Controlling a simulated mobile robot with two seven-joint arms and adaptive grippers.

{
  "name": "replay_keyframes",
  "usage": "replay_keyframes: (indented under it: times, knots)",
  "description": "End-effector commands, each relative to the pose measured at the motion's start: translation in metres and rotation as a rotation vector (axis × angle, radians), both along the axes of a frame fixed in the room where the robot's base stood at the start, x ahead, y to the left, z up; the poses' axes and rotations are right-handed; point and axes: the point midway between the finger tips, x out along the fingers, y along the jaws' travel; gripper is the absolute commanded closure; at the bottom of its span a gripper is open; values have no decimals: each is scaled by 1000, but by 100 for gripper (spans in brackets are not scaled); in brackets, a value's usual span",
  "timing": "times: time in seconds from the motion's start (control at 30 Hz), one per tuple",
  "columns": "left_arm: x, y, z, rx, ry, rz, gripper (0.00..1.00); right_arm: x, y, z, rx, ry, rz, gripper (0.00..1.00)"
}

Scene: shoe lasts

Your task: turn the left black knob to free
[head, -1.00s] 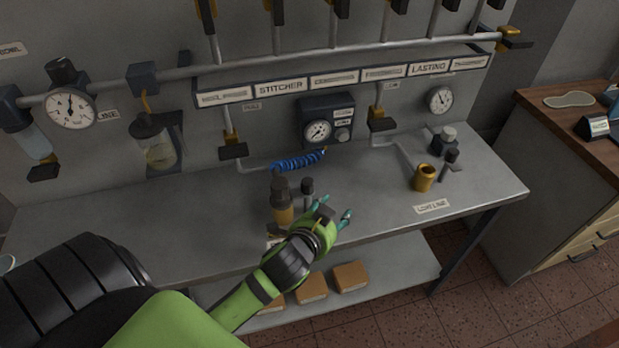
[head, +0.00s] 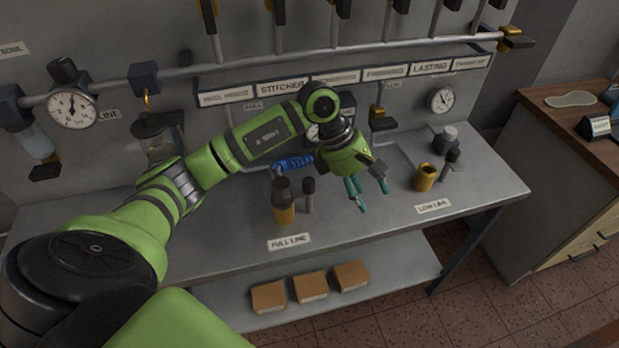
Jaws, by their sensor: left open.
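On the bench, a left black knob (head: 308,187) tops a short grey post. Beside it stands a brass-bodied fitting (head: 285,214) with a larger black top (head: 281,189), behind the "FULL LINE" label. I cannot tell which of these two black tops the task means, nor read any free or locked mark. My left gripper (head: 371,196) is open and empty, pointing down over the bench to the right of both, touching neither. Farther right, another black knob (head: 452,156) stands on a post near a brass cup (head: 424,178). My right gripper is out of view.
My left arm crosses in front of the wall panel and partly hides its gauge and labels. A blue coiled hose (head: 291,164) lies behind the fitting. The bench's left part is clear; several brown blocks (head: 310,286) sit on the shelf below.

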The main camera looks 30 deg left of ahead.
Motion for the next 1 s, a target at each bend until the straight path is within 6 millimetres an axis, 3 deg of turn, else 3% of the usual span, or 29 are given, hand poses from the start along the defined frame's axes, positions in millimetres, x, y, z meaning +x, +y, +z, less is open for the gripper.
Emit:
replay_keyframes:
  times: [0.03, 0.1, 0.2, 0.3, 0.47, 0.8, 1.0]
  knots:
    - [4, 35, 2, 136, 6, -10, 46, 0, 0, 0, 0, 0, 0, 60]
    - [3, 75, 5, 292, 33, -19, 46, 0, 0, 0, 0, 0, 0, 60]
    - [0, 115, 13, 437, 74, -18, 46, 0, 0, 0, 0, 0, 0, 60]
    - [-4, 135, 17, 509, 101, -14, 46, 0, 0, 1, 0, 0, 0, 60]
    - [-6, 139, 6, 527, 114, -15, 46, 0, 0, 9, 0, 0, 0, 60]
    - [-5, 138, -42, 521, 111, -15, 46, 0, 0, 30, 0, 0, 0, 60]
    - [-5, 138, -52, 522, 108, -14, 46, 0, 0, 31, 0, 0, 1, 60]
